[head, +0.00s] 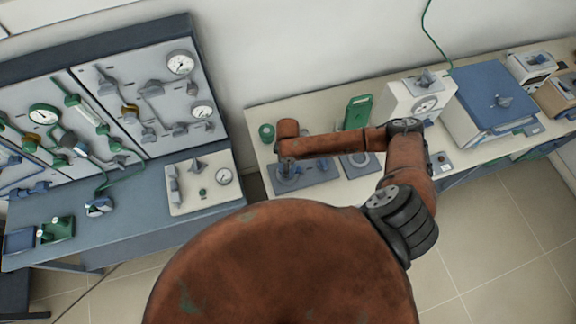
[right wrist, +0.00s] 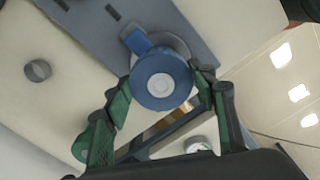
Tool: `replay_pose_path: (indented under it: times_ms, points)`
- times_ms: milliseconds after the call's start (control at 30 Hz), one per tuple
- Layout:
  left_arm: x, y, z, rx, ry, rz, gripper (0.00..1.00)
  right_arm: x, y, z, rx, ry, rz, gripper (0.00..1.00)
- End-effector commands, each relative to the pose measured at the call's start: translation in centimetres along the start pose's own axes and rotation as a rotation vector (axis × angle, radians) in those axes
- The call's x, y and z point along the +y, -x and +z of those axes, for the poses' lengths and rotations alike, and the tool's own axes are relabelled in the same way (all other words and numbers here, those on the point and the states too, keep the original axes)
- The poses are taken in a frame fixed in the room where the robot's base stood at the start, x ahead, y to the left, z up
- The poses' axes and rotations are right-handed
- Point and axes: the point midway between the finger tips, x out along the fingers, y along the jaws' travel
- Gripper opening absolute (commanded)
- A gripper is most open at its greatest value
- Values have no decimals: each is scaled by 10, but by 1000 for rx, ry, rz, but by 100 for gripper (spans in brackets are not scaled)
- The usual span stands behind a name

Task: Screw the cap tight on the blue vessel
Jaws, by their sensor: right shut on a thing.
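In the right wrist view, a round blue cap (right wrist: 143,90) with a pale disc at its centre sits between the two green fingers of my right gripper (right wrist: 163,84), which is shut on it. The vessel's body below the cap is mostly hidden; a blue part (right wrist: 136,41) shows behind it. In the head view, my right gripper (head: 287,165) points down at a grey-blue base plate (head: 312,181) on the pale bench; the cap and vessel cannot be made out there. Whether the cap sits fully on the vessel cannot be told. My left gripper is not in view.
On the bench stand a green cylinder (head: 266,133), an upright green panel (head: 357,111), a white gauge box (head: 407,98) and a blue-lidded box (head: 494,97). A gauge panel (head: 180,95) stands on the left bench. My orange arm covers much of the front.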

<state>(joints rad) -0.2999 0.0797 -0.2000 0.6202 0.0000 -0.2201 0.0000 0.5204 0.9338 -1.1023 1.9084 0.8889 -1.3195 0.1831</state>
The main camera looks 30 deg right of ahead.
Motion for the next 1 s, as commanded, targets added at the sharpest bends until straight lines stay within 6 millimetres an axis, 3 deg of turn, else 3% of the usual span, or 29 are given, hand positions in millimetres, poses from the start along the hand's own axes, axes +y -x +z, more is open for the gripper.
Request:
replay_pose_path:
  times_ms: [733, 767, 1000]
  points:
    - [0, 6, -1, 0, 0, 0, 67, 1, -3, 0, 1, 0, 1, 21]
    - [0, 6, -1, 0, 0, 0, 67, 1, -3, 0, 1, 0, 1, 53]
    - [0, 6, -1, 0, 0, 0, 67, 0, -3, 0, 1, 0, 1, 69]
